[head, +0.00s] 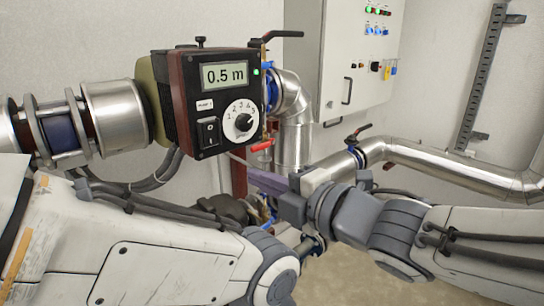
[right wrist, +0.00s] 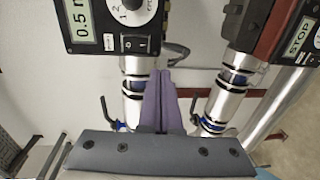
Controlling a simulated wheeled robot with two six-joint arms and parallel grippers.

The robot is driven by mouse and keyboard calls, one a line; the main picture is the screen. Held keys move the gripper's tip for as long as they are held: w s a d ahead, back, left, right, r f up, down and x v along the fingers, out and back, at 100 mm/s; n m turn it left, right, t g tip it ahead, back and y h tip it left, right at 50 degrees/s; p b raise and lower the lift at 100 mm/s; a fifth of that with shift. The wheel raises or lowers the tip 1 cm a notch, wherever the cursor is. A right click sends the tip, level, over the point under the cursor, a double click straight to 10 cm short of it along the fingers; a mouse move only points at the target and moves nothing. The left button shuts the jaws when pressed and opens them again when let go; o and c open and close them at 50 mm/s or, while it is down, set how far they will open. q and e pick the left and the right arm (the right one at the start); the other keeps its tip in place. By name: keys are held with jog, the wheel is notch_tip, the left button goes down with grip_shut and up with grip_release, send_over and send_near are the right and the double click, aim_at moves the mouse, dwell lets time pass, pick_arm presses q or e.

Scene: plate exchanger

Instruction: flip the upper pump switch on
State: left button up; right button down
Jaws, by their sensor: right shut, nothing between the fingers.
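The upper pump (head: 190,98) has a dark red and black housing, a display reading 0.5 m, a lit green lamp and a white dial. Its black rocker switch (head: 209,132) sits at the lower left of the front panel; I cannot tell its position. The switch also shows in the right wrist view (right wrist: 135,43). My right gripper (head: 254,176) is shut and empty, below and right of the panel. In the right wrist view its purple fingers (right wrist: 160,76) point toward the pump, apart from the switch. My left arm crosses the lower left, but its gripper is out of view.
A second pump (right wrist: 268,28) with a STOP display shows in the right wrist view. A control cabinet (head: 362,60) with lamps hangs on the wall. Silver pipes (head: 440,155) run to the right. A red-handled valve (head: 262,146) sits close to the panel's lower right.

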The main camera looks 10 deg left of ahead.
pick_arm(q)
notch_tip(320, 180, up, 2)
jog(key=shift+r+p, duration=0.25)
jog(key=shift+p, duration=0.5)
pick_arm(e)
jog(key=shift+s+d, duration=0.3)
jog(key=shift+d, duration=0.25)
jog(key=d+f+m+g+h+b, duration=0.1)
jog(key=d+f+m+h+b, duration=0.25)
jog(key=f+m, duration=0.4)
jog(key=d+f+m+g+h+b, duration=0.1)
jog(key=d+f+m+h+b, duration=0.3)
jog(key=f, duration=0.7)
pick_arm(q)
notch_tip(320, 180, down, 10)
jog(key=b, duration=0.2)
jog(key=shift+b, duration=0.3)
pick_arm(e)
jog(key=s+d+f+m+g+h, duration=0.2)
jog(key=s+d+f+m+g, duration=0.1)
jog(key=s, duration=0.5)
jog(key=s+d+f+m+g+h, duration=0.3)
jog(key=s+f+m+g, duration=0.1)
jog(key=s+f+m, duration=0.3)
notch_tip(320, 180, down, 2)
jog(key=shift+s+d+g, duration=0.4)
pick_arm(q)
jog(key=shift+f, duration=0.1)
